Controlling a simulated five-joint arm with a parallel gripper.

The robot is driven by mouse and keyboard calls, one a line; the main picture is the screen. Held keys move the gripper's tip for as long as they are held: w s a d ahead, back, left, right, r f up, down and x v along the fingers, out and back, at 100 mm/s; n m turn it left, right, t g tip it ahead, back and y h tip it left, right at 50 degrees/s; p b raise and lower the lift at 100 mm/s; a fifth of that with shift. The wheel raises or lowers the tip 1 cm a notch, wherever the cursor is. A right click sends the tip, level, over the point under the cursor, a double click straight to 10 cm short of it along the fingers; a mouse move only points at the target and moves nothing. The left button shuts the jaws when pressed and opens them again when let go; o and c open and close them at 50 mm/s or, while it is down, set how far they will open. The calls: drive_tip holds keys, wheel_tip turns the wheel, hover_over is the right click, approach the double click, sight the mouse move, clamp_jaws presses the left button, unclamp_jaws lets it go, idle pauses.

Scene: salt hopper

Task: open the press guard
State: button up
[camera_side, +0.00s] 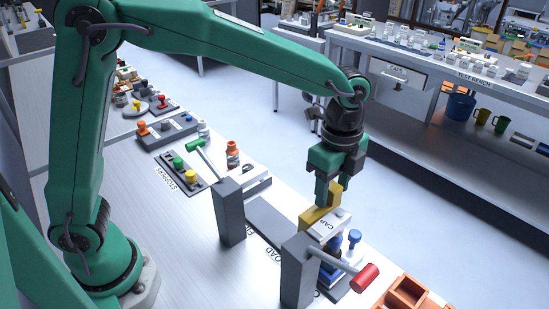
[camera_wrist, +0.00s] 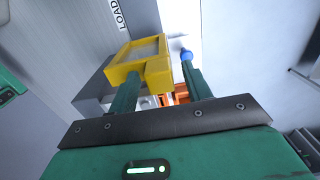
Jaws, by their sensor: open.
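The yellow press guard (camera_side: 314,217) stands at the near right part of the bench, beside a white block marked CAP (camera_side: 330,224). In the wrist view the guard (camera_wrist: 122,73) is a yellow frame around a grey panel. My gripper (camera_side: 336,196) points down at the guard, with a raised yellow part showing between its fingers in the side view. In the wrist view my gripper (camera_wrist: 160,82) is open; the guard overlaps its left finger, and the right finger is clear of it. I cannot tell whether either finger touches the guard.
Two dark grey posts (camera_side: 229,212) stand on the bench; one carries a green-handled lever, the nearer one a red-handled lever (camera_side: 364,278). A blue knob (camera_side: 355,237) is right of the guard. An orange tray (camera_side: 408,294) is at the front right.

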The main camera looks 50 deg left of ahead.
drive_tip(key=shift+f, duration=0.15)
clamp_jaws()
drive_tip(key=s, duration=0.8)
drive_tip(key=shift+s, duration=0.2)
unclamp_jaws()
wheel_tip(320, 180, up, 8)
idle(0.9)
